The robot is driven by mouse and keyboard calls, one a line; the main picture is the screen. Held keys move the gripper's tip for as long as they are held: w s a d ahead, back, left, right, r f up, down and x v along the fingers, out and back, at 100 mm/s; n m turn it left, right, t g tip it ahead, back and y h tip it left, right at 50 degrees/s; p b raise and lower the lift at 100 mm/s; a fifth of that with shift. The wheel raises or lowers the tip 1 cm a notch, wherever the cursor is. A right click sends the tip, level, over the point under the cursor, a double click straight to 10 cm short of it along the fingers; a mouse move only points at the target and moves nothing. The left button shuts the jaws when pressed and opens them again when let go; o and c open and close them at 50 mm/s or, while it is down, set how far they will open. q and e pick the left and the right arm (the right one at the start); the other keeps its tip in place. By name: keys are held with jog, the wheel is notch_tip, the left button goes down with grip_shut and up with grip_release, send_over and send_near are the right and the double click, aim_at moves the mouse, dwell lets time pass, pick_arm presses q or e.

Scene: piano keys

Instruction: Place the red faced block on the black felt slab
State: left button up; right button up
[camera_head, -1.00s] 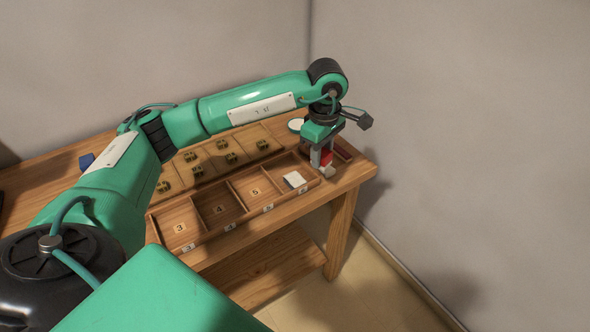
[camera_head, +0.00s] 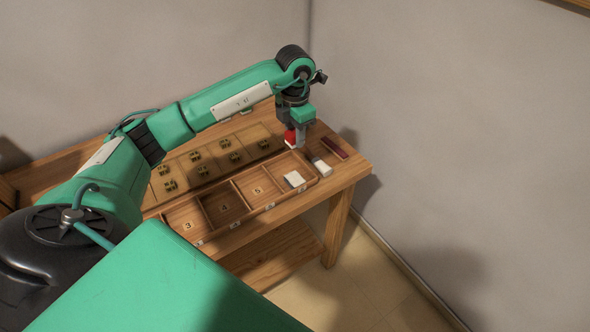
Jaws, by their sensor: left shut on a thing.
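My left gripper (camera_head: 297,139) is shut on the red-faced block (camera_head: 290,137), above the back right part of the wooden table. The block's red side shows at the left of the fingers; the rest is partly hidden by them. I cannot clearly make out a black felt slab. My right gripper is not in view.
A wooden tray (camera_head: 228,229) with numbered compartments runs along the table's front, a white block (camera_head: 294,179) in its right one. Behind it is a panel with several small brass-coloured pieces (camera_head: 235,157). A dark red bar (camera_head: 334,148) lies near the right edge.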

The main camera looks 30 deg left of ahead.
aim_at(295, 179)
pick_arm(q)
notch_tip(295, 179, down, 14)
jog(key=p, duration=0.2)
jog(key=shift+p, duration=0.4)
jog(key=shift+f, duration=0.3)
jog(key=shift+f+b, duration=0.2)
jog(key=shift+b, duration=0.1)
jog(key=o, duration=1)
jog(key=shift+r, duration=0.1)
jog(key=shift+c, duration=0.2)
